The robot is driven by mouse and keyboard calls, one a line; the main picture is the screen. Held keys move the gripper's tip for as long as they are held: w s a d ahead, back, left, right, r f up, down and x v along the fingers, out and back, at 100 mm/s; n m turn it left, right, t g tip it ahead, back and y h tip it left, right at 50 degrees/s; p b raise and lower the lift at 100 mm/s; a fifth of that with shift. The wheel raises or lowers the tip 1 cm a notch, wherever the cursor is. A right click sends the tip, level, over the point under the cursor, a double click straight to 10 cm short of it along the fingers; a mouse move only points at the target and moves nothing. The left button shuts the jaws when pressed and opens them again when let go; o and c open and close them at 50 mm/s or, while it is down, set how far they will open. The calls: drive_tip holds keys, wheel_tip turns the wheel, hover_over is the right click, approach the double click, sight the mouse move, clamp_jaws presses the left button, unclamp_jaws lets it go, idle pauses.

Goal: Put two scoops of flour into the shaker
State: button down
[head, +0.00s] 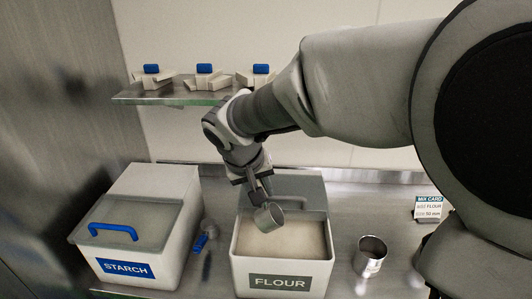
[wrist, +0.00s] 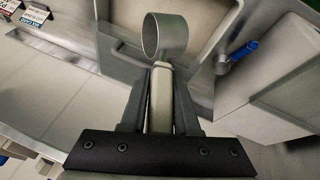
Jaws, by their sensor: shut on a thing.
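My gripper (head: 258,188) is shut on the pale handle (wrist: 161,100) of a metal scoop. The scoop's cup (head: 268,217) is tilted and hangs above the flour bin, apart from the flour as far as I can tell. In the wrist view the cup (wrist: 166,37) shows grey metal inside and no flour that I can make out. The white bin labelled FLOUR (head: 242,270) is open, with pale flour (head: 290,240) filling it broadly. The shaker seems to be the open metal cup (head: 370,256) on the counter right of the bin. Its inside is mostly dark.
A STARCH bin (head: 180,255) with a blue lid handle stands at left, lid closed. A blue-handled scoop (head: 202,243) lies between the bins. A shelf (head: 180,97) with several blue-topped items is behind. A mix card (head: 428,209) stands at right. Counter around the shaker is clear.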

sight(267, 208)
drive_tip(key=shift+d+f+y+b, duration=0.25)
drive_tip(key=shift+f+y+b, duration=0.1)
drive_tip(key=shift+f, duration=0.75)
drive_tip(key=shift+d+f+y+b, duration=0.2)
drive_tip(key=shift+f+y+b, duration=0.2)
drive_tip(key=shift+f, duration=0.65)
drive_tip(key=shift+d+f+y+b, duration=0.25)
drive_tip(key=shift+f+y+b, duration=0.1)
drive_tip(key=shift+f, duration=0.75)
drive_tip(key=shift+d+f+m+y, duration=0.15)
drive_tip(key=shift+f+m+y, duration=0.1)
drive_tip(key=shift+f, duration=0.45)
drive_tip(key=shift+d+f+m+y, duration=0.15)
drive_tip(key=shift+f+y, duration=0.1)
drive_tip(key=shift+f, duration=0.4)
drive_tip(key=shift+d+f+b, duration=0.2)
drive_tip(key=shift+f+b, duration=0.75)
drive_tip(key=shift+f, duration=0.9)
drive_tip(key=d+p, duration=0.2)
drive_tip(key=d, duration=0.1)
drive_tip(key=d+p, duration=0.1)
drive_tip(key=d, duration=0.1)
drive_tip(key=shift+f, duration=0.3)
drive_tip(key=h+b, duration=0.1)
drive_tip(key=b, duration=0.4)
drive_tip(key=shift+a, duration=0.3)
drive_tip(key=shift+s+n+h+b, duration=0.1)
drive_tip(key=shift+n+h+b, duration=0.2)
drive_tip(key=shift+b, duration=0.15)
